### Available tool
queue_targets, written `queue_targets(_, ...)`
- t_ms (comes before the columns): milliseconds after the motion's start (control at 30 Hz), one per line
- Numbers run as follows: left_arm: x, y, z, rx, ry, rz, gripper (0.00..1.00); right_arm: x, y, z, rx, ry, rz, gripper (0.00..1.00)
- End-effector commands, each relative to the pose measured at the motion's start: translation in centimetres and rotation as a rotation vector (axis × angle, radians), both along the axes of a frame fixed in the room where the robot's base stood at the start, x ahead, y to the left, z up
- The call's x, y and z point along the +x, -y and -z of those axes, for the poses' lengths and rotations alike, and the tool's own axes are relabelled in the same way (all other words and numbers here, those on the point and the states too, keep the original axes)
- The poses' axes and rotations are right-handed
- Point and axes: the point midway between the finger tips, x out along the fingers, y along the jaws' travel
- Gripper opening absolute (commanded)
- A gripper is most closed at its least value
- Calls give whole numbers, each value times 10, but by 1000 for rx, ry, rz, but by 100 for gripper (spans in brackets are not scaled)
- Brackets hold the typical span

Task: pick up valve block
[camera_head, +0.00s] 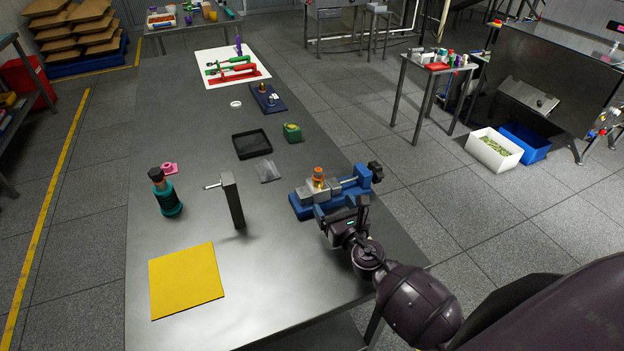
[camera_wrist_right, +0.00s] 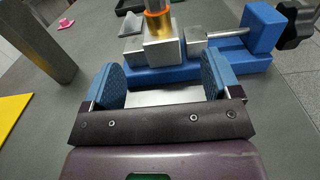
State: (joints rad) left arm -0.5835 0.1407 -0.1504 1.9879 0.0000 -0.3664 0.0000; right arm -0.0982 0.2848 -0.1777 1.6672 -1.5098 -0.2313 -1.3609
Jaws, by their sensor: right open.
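The valve block appears to be the silver block with a brass and orange fitting on top (camera_head: 318,183). It sits upright at the blue vise (camera_head: 335,198) near the right edge of the table. In the right wrist view, the silver block (camera_wrist_right: 163,54) stands just beyond the fingers, with the blue vise (camera_wrist_right: 262,32) behind and beside it. My right gripper (camera_head: 342,213) is open on the near side of the vise. Its blue finger pads (camera_wrist_right: 161,80) are apart, with a pale surface between them and nothing clearly held. My left gripper is not in view.
A grey upright post (camera_head: 232,203) with a side rod, a teal bottle (camera_head: 168,197) and a yellow mat (camera_head: 186,280) stand left of the vise. A black tray (camera_head: 252,144) and a green block (camera_head: 292,131) lie farther back. The table's front middle is clear.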

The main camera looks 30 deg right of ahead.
Motion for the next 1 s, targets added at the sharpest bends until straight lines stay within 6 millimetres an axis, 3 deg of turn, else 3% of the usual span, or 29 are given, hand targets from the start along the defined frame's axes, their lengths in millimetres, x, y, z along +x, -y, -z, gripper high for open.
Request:
queue_targets(300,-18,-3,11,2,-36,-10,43,42,2,0,-4,2,-1,83)
queue_targets(567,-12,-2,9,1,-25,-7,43,57,3,-1,-3,2,-2,83)
queue_targets(1000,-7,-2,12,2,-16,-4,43,104,6,0,-2,1,0,83)
